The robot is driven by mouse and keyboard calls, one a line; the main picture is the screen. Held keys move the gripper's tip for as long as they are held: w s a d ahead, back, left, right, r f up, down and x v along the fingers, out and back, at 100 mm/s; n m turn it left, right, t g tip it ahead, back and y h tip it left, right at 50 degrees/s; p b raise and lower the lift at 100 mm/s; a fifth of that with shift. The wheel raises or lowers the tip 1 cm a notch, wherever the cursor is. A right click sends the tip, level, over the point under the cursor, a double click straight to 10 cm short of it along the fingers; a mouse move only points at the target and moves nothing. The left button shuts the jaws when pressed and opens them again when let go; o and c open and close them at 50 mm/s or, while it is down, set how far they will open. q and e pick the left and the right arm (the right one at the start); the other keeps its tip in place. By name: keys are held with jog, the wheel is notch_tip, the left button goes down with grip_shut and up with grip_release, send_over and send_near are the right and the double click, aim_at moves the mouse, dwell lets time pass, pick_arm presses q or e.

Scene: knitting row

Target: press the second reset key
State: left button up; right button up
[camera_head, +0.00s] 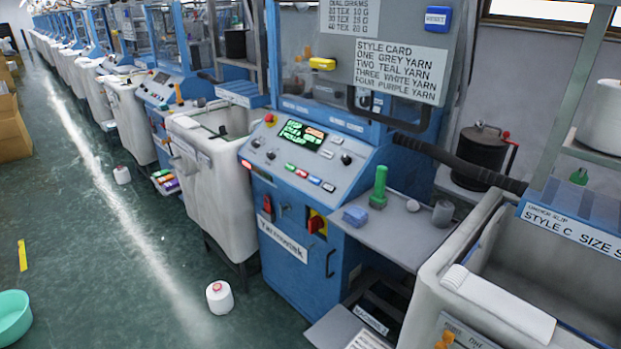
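A blue key marked RESET (437,19) sits high on the grey plate of the nearest knitting machine, above a style card (400,70). The sloping control panel below has a lit display (302,136) whose green text is too small to read surely. A row of small keys runs along the panel's lower part: a green key (290,166), a red key (302,173), a blue key (315,180) and a white key (328,187). I cannot read their labels. Neither of my grippers is in view.
A grey side shelf (405,232) holds a green spindle (379,187) and a blue block (355,215). White bins (222,185) flank the machine. A yarn cone (219,297) and a green basin (12,315) stand on the floor. The aisle at left is mostly clear.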

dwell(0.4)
